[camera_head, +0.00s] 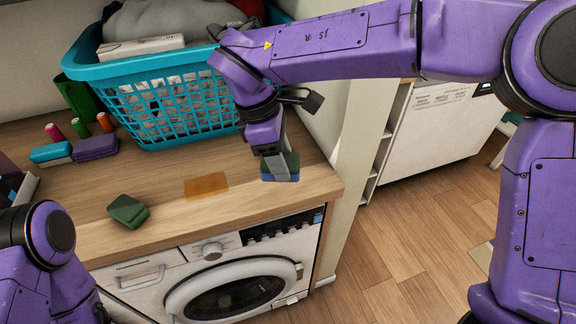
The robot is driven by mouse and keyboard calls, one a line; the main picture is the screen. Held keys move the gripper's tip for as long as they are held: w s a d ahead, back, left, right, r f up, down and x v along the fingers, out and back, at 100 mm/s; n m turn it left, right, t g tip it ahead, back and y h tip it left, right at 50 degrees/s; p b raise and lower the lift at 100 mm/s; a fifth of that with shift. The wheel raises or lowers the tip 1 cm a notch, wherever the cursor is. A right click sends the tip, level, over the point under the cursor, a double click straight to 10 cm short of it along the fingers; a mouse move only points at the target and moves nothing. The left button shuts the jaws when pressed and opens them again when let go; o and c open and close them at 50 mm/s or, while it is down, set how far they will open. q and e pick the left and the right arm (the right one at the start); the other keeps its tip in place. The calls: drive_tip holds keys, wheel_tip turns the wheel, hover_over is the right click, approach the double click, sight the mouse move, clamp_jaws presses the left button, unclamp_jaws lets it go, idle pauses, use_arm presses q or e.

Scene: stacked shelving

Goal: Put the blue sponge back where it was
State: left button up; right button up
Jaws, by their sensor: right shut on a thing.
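The blue sponge (293,169), with a dark green top layer, is at the right end of the wooden counter. My right gripper (276,165) points down and is shut on the blue sponge, partly hiding it. I cannot tell whether the sponge touches the counter or is just above it. An orange rectangular patch (206,186) lies flat on the counter to the left of the sponge. My left arm shows at the lower left, but its gripper is out of view.
A green sponge (128,210) lies near the counter's (230,216) front edge. A teal basket (175,104) holding cloth and a box stands behind. Teal (51,151) and purple (96,147) sponges and several small bottles are at left. A washing machine (233,270) is below.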

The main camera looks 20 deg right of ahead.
sight(289, 160)
drive_tip(key=w+d+f, duration=0.1)
drive_tip(key=f, duration=0.1)
drive_tip(key=w+d+f+p, duration=0.1)
drive_tip(key=w+f, duration=0.1)
drive_tip(key=w+d+f+p, duration=0.1)
drive_tip(key=w+f, duration=0.1)
drive_tip(key=shift+d+f, duration=0.1)
drive_tip(key=shift+f, duration=0.05)
wheel_tip(289, 160, down, 2)
drive_tip(key=shift+f+p, duration=0.25)
drive_tip(key=shift+p, duration=0.45)
drive_tip(key=shift+f, duration=0.45)
drive_tip(key=o, duration=1)
use_arm(q)
drive_tip(key=r, duration=0.4)
drive_tip(key=shift+s, duration=0.2)
drive_tip(key=shift+r, duration=0.1)
use_arm(e)
drive_tip(key=shift+r, duration=0.15)
use_arm(q)
wheel_tip(289, 160, down, 2)
drive_tip(key=b, duration=0.2)
drive_tip(key=shift+f+b, duration=0.2)
drive_tip(key=shift+b, duration=0.15)
use_arm(e)
drive_tip(key=v, duration=1.2)
drive_tip(key=shift+r, duration=0.1)
